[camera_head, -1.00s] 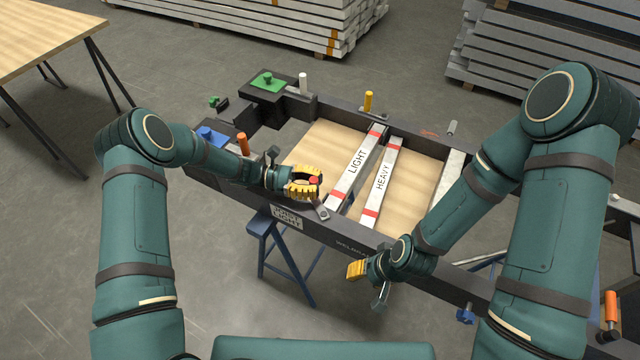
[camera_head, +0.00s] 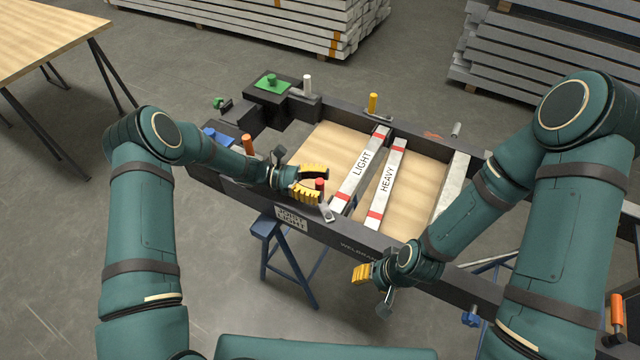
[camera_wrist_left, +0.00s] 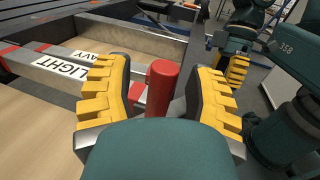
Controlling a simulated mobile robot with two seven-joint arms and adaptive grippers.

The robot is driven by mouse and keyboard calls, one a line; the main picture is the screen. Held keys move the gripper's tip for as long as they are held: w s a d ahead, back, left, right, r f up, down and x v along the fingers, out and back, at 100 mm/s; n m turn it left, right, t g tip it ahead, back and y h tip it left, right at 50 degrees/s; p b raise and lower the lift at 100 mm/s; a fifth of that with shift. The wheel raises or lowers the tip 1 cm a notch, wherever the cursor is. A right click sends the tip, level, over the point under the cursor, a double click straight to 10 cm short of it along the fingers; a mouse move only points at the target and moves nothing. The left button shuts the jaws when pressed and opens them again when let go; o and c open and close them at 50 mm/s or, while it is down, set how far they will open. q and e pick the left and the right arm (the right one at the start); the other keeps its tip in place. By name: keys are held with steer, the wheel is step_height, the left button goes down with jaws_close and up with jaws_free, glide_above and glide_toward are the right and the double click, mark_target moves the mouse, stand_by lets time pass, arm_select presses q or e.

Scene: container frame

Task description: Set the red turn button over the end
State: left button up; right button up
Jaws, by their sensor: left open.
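The red turn button (camera_head: 320,184) is a small upright red cylinder at the frame's near edge, by the near end of the bar marked LIGHT (camera_head: 360,168). A metal tab (camera_head: 328,214) shows just below it. My left gripper (camera_head: 322,186) is open, its yellow fingers by the red button. In the left wrist view the red button (camera_wrist_left: 161,88) stands between the two fingers, with a gap showing on each side; its lower part is hidden by the gripper body. My right gripper (camera_head: 364,272) hangs outside the frame's near edge; its opening is unclear.
The bar marked HEAVY (camera_head: 387,182) lies beside the LIGHT bar across the dark frame (camera_head: 345,238). Orange (camera_head: 248,145), yellow (camera_head: 373,103) and white (camera_head: 307,85) posts stand around the frame. A blue trestle (camera_head: 290,262) supports it. Wooden boards lie inside.

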arm_select(q)
steer(key=a, duration=0.5)
steer(key=w+a, duration=0.1)
steer(key=a, duration=0.1)
steer(key=shift+w+a, duration=0.1)
steer(key=shift+a, duration=0.1)
